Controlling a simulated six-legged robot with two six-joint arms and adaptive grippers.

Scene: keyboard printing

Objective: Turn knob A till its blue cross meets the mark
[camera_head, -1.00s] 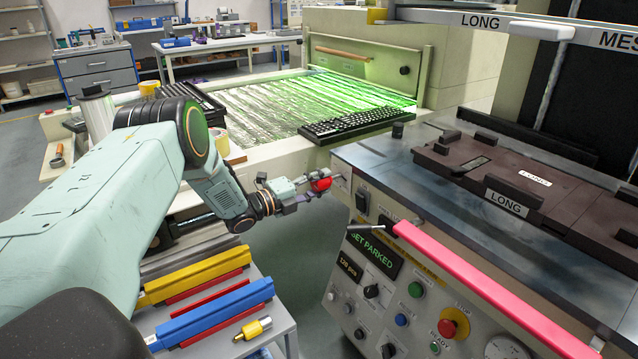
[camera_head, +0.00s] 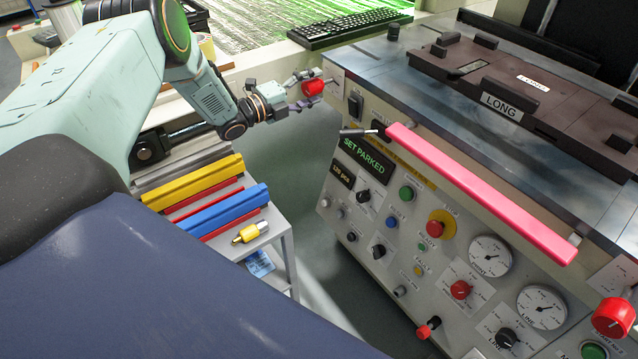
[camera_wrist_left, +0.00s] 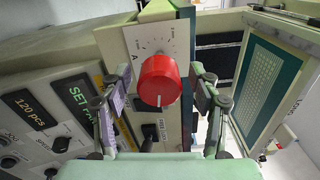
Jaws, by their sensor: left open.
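Knob A (camera_wrist_left: 159,80) is a red round knob on a pale dial plate (camera_wrist_left: 146,38) with tick marks and the letter A beside it. In the wrist view a white line shows on the knob's lower front. I cannot make out a blue cross or its mark. My left gripper (camera_wrist_left: 160,88) is open, with one finger on each side of the knob and small gaps seeming to show. In the head view the red knob (camera_head: 313,87) sits between the fingertips of my left gripper (camera_head: 306,90) at the machine's upper left corner. My right gripper is out of view.
The control panel has a display reading SET PARKED (camera_head: 366,158), several knobs and gauges, and a long pink bar (camera_head: 480,195) along its top edge. A black switch (camera_head: 355,104) sits just below the knob. A rack with coloured bars (camera_head: 215,213) stands below my left arm.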

